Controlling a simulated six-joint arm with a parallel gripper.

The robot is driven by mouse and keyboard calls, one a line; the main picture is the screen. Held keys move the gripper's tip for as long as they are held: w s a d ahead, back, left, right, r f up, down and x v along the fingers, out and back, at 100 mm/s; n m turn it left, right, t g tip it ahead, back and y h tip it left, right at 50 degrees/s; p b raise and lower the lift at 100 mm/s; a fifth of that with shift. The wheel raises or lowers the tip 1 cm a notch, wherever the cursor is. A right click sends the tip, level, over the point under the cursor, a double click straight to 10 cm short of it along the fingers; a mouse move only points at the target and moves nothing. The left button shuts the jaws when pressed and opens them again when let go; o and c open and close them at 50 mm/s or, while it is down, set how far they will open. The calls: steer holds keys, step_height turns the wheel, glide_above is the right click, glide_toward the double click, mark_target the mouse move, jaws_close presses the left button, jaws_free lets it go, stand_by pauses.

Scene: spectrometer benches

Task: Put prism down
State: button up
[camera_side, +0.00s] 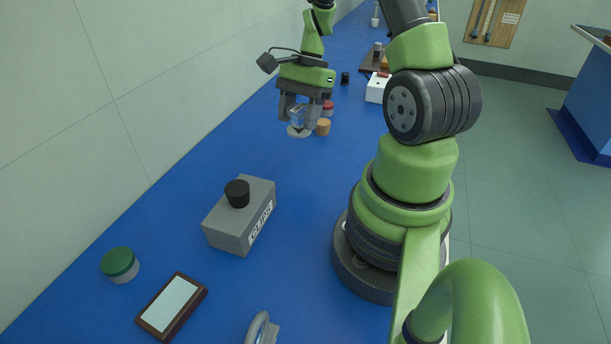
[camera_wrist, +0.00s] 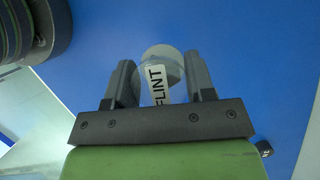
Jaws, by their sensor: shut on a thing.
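The prism (camera_side: 297,115) is a clear block between the fingers of my gripper (camera_side: 298,121), over the blue bench. In the wrist view the prism (camera_wrist: 155,86) carries a white label reading FLINT, and the two dark fingers of my gripper (camera_wrist: 160,77) stand on either side of it. A pale round disc (camera_side: 300,132) lies directly below the prism in the side view. It also shows behind the prism in the wrist view (camera_wrist: 160,55). I cannot tell whether the prism touches the disc.
A tan cylinder (camera_side: 323,127) and a red-topped jar (camera_side: 328,108) stand close right of my gripper. A white box (camera_side: 377,87) is farther back. A grey CLIPS box (camera_side: 229,232), green-lidded jar (camera_side: 120,265) and dark-framed plate (camera_side: 172,306) are nearer. Bench between is clear.

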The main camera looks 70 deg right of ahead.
steer(key=f+n, duration=0.1)
steer(key=s+a+f, duration=0.1)
steer(key=f, duration=0.1)
steer(key=s+a+f+n+g, duration=0.1)
steer(key=f, duration=0.1)
steer(key=shift+s+f+n, duration=0.1)
steer(key=shift+n, duration=0.2)
steer(key=shift+f, duration=2.2)
steer(key=shift+f, duration=0.15)
steer(key=o, duration=0.9)
steer(key=shift+o, duration=0.2)
